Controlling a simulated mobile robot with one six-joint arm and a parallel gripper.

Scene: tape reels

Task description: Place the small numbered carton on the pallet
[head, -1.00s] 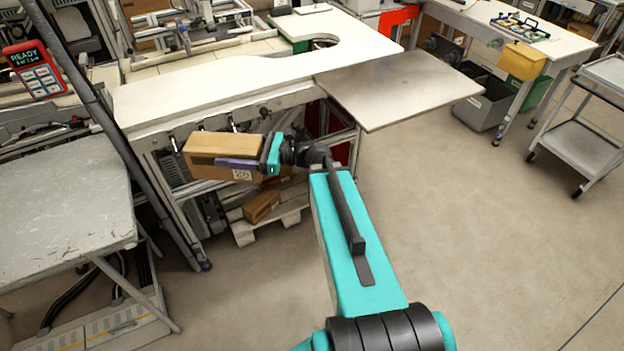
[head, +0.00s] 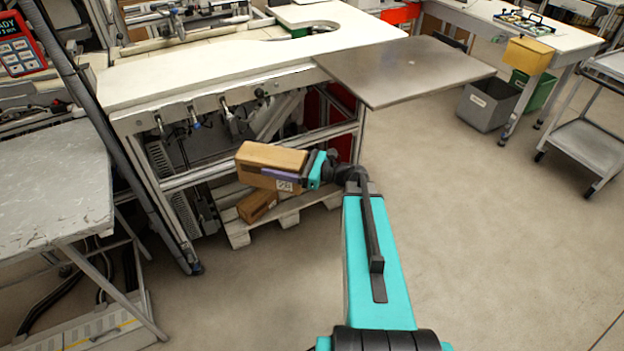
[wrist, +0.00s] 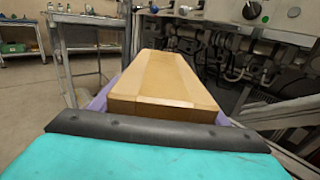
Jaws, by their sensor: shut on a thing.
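The small carton (head: 270,157) is a brown cardboard box with a white numbered label near its right end, its digits too small to read surely. My gripper (head: 290,175), with purple finger pads and a teal body, is shut on it. In the wrist view the carton (wrist: 165,80) lies between the purple fingers (wrist: 97,103) and points away from me. The wooden pallet (head: 290,214) stands on the floor under the white bench. The carton appears in front of and above it; the exact gap cannot be told. The carton and arm hide part of the pallet.
Another brown carton (head: 257,205) sits on the pallet's left part. The white workbench (head: 230,62) with metal frame legs is above and around the pallet. A grey plate (head: 410,70) juts out at right. A worn grey table (head: 50,195) stands left. The floor (head: 480,230) at right is clear.

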